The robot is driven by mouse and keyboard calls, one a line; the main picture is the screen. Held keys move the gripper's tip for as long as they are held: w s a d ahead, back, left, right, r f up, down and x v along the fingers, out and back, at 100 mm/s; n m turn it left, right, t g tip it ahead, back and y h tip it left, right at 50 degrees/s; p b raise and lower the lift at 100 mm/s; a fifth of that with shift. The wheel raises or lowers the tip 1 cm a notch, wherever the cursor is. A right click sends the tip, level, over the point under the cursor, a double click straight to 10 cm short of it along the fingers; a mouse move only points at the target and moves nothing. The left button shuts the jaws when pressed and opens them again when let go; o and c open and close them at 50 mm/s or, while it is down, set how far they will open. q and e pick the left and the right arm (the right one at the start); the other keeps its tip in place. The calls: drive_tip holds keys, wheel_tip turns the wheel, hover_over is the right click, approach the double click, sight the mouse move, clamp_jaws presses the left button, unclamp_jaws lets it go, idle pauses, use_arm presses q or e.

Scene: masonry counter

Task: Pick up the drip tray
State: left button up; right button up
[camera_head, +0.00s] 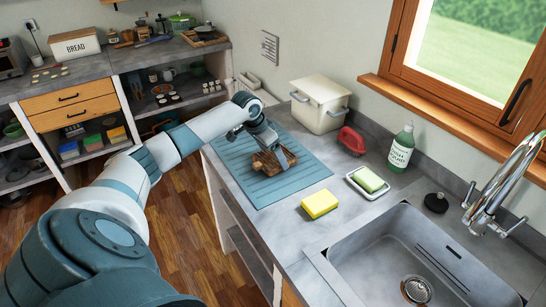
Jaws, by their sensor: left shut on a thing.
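A small brown slatted wooden piece (272,162), which may be the drip tray, is at the middle of a flat blue-grey ribbed mat (272,190) on the counter. My left arm reaches in from the left, and my left gripper (266,147) points down at the brown piece and is shut on it. The fingers hide part of the piece. It looks slightly tilted; I cannot tell whether it touches the mat. My right gripper is not in view.
The tap (505,185) rises at right.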

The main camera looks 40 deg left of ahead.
sight(273, 157)
use_arm(q)
drive_tip(key=shift+r+b, duration=0.4)
drive_tip(key=shift+r, duration=0.3)
wheel_tip(273, 157, up, 2)
drive_tip(key=shift+d+r+b, duration=0.15)
drive_tip(key=shift+r+b, duration=0.05)
drive_tip(key=shift+b, duration=0.3)
drive_tip(key=s+d+r+b, duration=0.3)
drive_tip(key=s+d+r, duration=0.4)
drive_tip(key=d, duration=0.1)
drive_tip(key=shift+s+d, duration=0.25)
drive_tip(key=shift+d, duration=0.1)
